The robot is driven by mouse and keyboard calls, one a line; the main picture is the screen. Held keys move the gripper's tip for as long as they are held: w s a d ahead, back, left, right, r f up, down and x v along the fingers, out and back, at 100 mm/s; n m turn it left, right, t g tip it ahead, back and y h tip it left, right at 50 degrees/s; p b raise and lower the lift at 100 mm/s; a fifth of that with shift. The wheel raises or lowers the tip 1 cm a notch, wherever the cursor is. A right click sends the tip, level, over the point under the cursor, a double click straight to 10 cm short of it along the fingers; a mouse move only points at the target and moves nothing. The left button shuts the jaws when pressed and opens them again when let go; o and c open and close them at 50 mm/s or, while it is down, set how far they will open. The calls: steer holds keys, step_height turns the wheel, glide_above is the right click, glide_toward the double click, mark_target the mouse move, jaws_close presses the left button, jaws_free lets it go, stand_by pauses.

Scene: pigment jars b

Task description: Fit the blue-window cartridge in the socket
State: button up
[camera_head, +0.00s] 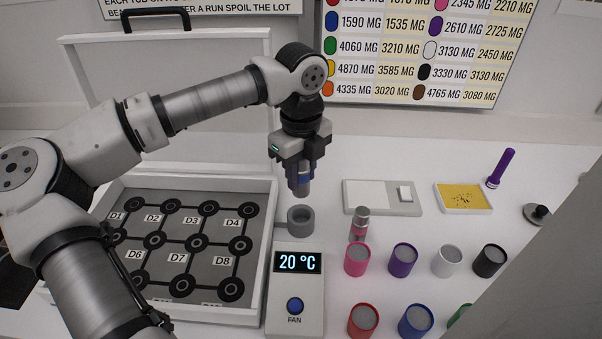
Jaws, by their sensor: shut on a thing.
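My gripper (299,165) is shut on a grey cylindrical cartridge with a blue window (302,182). The cartridge hangs upright, its lower end a little above the round grey socket (301,221). The gap between them looks small, and I cannot tell whether they are exactly lined up. The socket is a ring with a dark opening, at the back of the white unit (294,312) with the 20 °C display and blue FAN button. Another grey cartridge with a pink window (360,228) stands upright on the table to the right of the socket.
Left is an open white case (271,225) with labelled round positions. Right are several jars, including pink (357,260) and purple (403,260), a white scale (362,193), a yellow tray (463,211) and a purple torch (501,168). A grey panel blocks the lower right.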

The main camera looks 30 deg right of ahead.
mark_target(301, 196)
steer(key=shift+f+b, duration=2.45)
steer(key=shift+f, duration=0.4)
steer(key=shift+b, duration=0.9)
steer(key=shift+f, duration=0.15)
steer(key=shift+f+b, duration=0.35)
steer(key=shift+b, duration=0.15)
steer(key=shift+f+b, duration=1.4)
steer(key=shift+f, duration=0.05)
steer(key=o, duration=1.1)
steer(key=shift+c, duration=0.2)
steer(key=shift+r, duration=0.1)
